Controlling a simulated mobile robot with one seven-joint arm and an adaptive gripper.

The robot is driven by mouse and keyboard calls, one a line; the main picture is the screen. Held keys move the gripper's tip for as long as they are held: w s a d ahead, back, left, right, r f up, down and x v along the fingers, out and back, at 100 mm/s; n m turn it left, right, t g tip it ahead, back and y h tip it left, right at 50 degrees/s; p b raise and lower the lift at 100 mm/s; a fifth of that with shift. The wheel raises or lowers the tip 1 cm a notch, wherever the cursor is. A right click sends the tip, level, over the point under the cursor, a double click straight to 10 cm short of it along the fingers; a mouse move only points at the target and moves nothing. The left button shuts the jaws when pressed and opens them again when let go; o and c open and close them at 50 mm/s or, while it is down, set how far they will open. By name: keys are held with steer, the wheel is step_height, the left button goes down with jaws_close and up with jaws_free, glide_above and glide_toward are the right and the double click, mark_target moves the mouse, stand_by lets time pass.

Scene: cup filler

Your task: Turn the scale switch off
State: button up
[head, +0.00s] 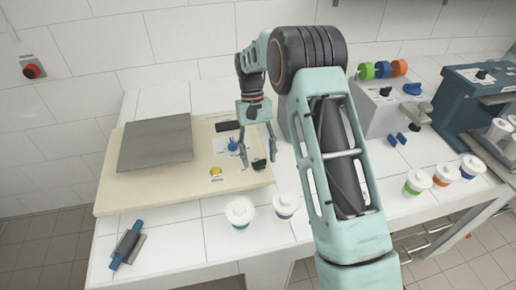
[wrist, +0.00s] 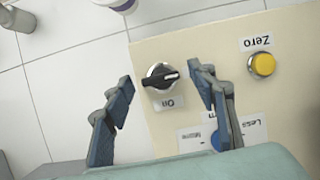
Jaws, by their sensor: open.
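The scale switch (wrist: 160,77) is a black rotary knob on a silver base, set in the cream scale panel (wrist: 240,95). In the wrist view its black bar lies roughly across the picture, slightly tilted, with an upside-down "On" label (wrist: 170,103) below it. My gripper (wrist: 160,80) is open, with one blue finger on each side of the switch and a gap to it on both sides. In the head view the switch (head: 260,164) shows dark at the scale's right corner, under my gripper (head: 259,157). I cannot tell the fingertips' exact height above the panel.
A yellow Zero button (wrist: 262,65) and a blue knob (head: 232,144) sit near the switch. The grey weighing plate (head: 155,145) is empty. Lidded cups (head: 240,212) (head: 286,205) stand in front of the scale. A blue-handled tool (head: 127,243) lies at the front left.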

steer(key=d+v, duration=0.1)
steer(key=v, duration=1)
steer(key=shift+a+r, duration=0.4)
steer(key=shift+a, duration=0.1)
steer(key=shift+w, duration=0.15)
